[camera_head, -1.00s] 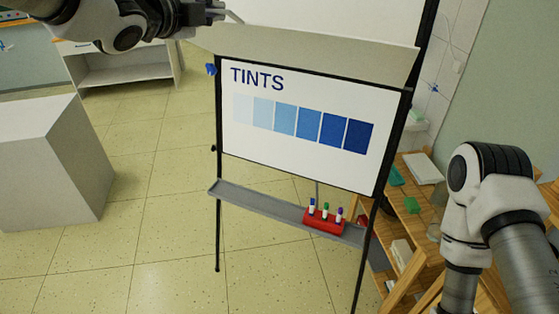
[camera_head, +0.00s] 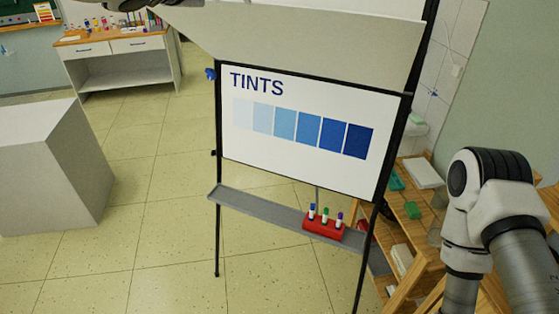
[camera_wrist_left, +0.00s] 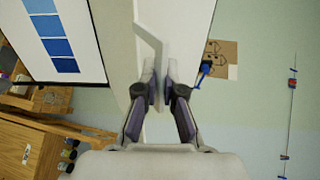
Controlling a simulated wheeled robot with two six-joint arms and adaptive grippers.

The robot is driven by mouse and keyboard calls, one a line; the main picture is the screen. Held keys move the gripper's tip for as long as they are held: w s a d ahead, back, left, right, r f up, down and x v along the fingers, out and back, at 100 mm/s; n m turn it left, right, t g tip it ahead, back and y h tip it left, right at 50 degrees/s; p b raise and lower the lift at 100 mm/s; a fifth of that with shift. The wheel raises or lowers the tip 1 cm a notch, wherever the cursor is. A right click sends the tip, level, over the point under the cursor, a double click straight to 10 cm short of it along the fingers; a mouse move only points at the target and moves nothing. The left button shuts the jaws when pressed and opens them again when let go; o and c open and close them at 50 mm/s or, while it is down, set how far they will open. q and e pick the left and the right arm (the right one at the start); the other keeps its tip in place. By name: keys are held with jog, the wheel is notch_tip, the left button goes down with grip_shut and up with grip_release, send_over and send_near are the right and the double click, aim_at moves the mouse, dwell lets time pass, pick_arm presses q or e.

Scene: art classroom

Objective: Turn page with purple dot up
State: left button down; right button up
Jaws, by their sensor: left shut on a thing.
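The flip chart (camera_head: 300,172) stands on an easel with the sheet headed TINTS and a row of blue squares facing me. A lifted page (camera_head: 320,47) spans the top of the chart, its pale side towards me. In the left wrist view, my left gripper (camera_wrist_left: 162,88) is shut on the pale page (camera_wrist_left: 118,50) near its edge. In the head view my left arm shows only at the top edge, with the fingertips out of frame. No purple dot shows. My right arm is at the right; its gripper is out of view.
The easel's grey tray (camera_head: 262,213) holds a red block (camera_head: 324,224) with three markers. A wooden shelf (camera_head: 430,240) stands close on the right. A pale box (camera_head: 50,165) stands at the left and a white cabinet (camera_head: 120,62) behind it. Tiled floor between is clear.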

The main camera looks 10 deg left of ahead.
pick_arm(q)
jog(key=w+d+r, duration=0.2)
jog(key=w+r, duration=0.4)
jog(key=shift+w+r, duration=0.25)
jog(key=shift+r, duration=0.05)
dwell(0.3)
jog(key=w+d+r, duration=0.2)
jog(key=w+r, duration=0.2)
jog(key=w, duration=0.3)
jog(key=shift+w+d+r, duration=0.25)
jog(key=shift+w+r, duration=0.1)
jog(key=shift+r, duration=0.05)
dwell(0.4)
jog(key=shift+a, duration=0.1)
